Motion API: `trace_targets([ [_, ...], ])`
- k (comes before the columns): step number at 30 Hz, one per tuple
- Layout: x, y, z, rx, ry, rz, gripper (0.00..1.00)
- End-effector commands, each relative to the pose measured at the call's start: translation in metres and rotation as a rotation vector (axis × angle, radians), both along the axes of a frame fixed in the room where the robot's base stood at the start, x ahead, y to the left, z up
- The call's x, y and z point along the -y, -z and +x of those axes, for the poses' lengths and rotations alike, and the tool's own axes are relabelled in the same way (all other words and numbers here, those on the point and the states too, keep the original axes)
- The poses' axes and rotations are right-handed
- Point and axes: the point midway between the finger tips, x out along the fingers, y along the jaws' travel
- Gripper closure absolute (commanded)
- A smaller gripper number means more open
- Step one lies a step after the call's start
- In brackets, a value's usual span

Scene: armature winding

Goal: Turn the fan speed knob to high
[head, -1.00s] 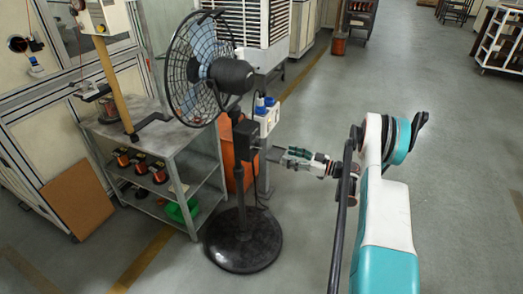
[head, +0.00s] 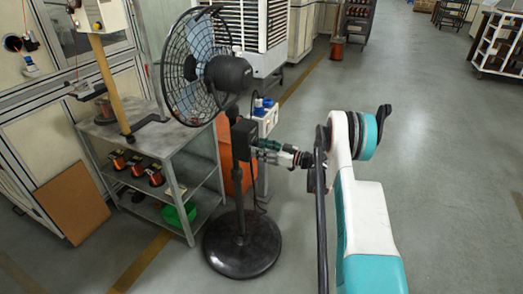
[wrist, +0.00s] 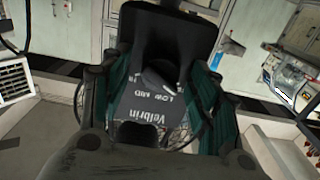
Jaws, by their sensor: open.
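The black pedestal fan (head: 228,72) stands on a round base on the floor. Its dark control box (head: 242,140) sits on the pole below the fan head. In the wrist view the box face carries the upside-down words "Velbrin" (wrist: 139,116) and "LOW MID". The dark speed knob (wrist: 160,76) is beside these marks, partly in shadow, and its exact setting is hard to read. My gripper (head: 258,146) is open at the right side of the box. In the wrist view its green-sided fingers stand on both sides of the knob; I cannot tell whether they touch it.
A grey metal shelf (head: 165,140) with copper wire spools stands left of the fan. An orange bin (head: 224,150) and a white box with blue sockets (head: 264,116) are behind the pole. A white air cooler (head: 250,25) is farther back.

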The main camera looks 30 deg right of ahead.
Motion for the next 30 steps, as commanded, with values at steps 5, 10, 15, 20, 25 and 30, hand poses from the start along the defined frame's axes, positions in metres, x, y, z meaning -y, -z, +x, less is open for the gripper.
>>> trace_targets([
  [5,0.0001,-0.0003,-0.0001,0.0,0.0,0.0,0.47],
  [10,0.0001,-0.0002,-0.0002,0.0,0.0,0.0,0.85],
  [15,0.0001,-0.0002,-0.0001,-0.001,0.0,0.001,0.9],
  [20,0.0001,-0.0002,-0.0001,-0.01,0.0,0.013,0.9],
  [25,0.0001,-0.0001,0.0,-0.048,0.0,0.062,0.9],
  [30,0.0002,-0.0001,-0.0001,-0.117,0.0,0.151,0.9],
])
